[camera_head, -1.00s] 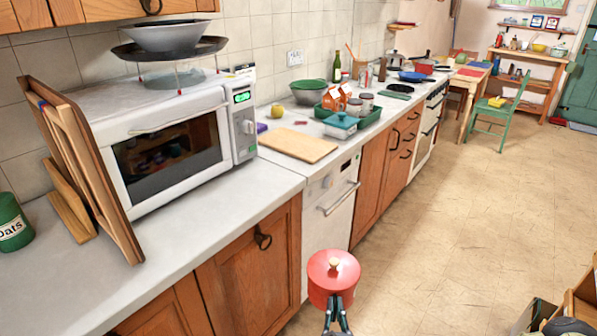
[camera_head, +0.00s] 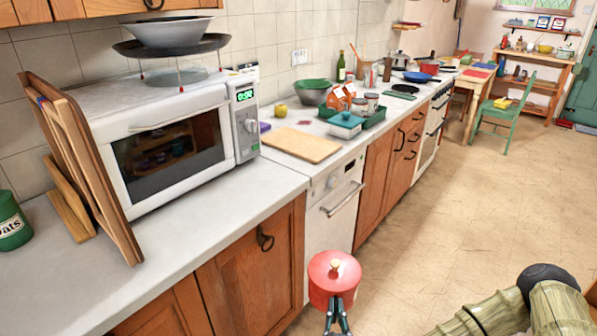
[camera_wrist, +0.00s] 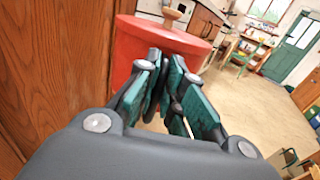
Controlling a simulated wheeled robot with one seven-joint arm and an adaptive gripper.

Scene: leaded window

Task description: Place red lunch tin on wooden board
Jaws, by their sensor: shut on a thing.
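The red lunch tin (camera_head: 333,282) is a round red tin with a lid and a pale knob. My gripper (camera_head: 338,312) is shut on its near side and holds it in front of the cabinets, lower than the worktop. In the wrist view the tin (camera_wrist: 150,62) fills the space beyond the green-padded fingers (camera_wrist: 170,88), which hide part of its wall. The wooden board (camera_head: 301,144) lies flat and bare on the worktop, right of the microwave, farther off and higher than the tin.
The white microwave (camera_head: 170,140) and upright boards (camera_head: 88,165) stand left of the wooden board. Behind it are a yellow apple (camera_head: 281,110) and a green tray (camera_head: 372,121) with jars and a blue-green box. Cabinet doors (camera_head: 255,262) stand close beside the tin. Floor at right is open.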

